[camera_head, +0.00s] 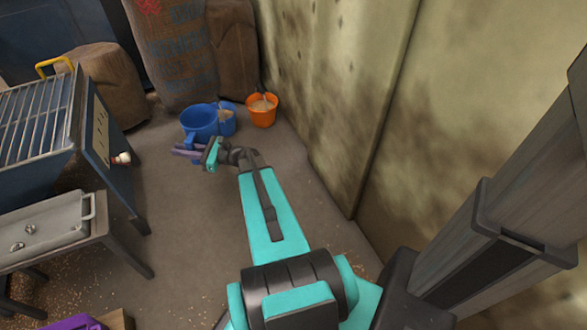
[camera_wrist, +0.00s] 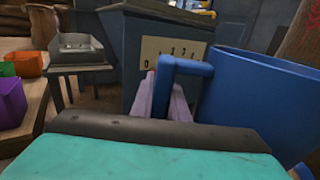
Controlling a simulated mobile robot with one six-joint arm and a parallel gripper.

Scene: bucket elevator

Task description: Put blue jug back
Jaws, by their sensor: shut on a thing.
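The blue jug (camera_head: 197,119) shows ahead of my arm in the head view, open side up, its handle facing my gripper. My gripper (camera_head: 188,150) is shut on that handle. In the wrist view the jug (camera_wrist: 265,105) fills the right side, and its handle (camera_wrist: 182,68) sits at the pale purple fingers (camera_wrist: 166,98). The jug looks roughly upright. Whether its base touches the floor is hidden.
A smaller blue container (camera_head: 228,123) with grain is close behind the jug. An orange bucket (camera_head: 262,116) with grain stands right of it, near the stained wall (camera_head: 345,90). Sacks (camera_head: 175,60) stand behind. A blue grated machine (camera_head: 95,130) and a metal-tray bench (camera_head: 50,222) are left.

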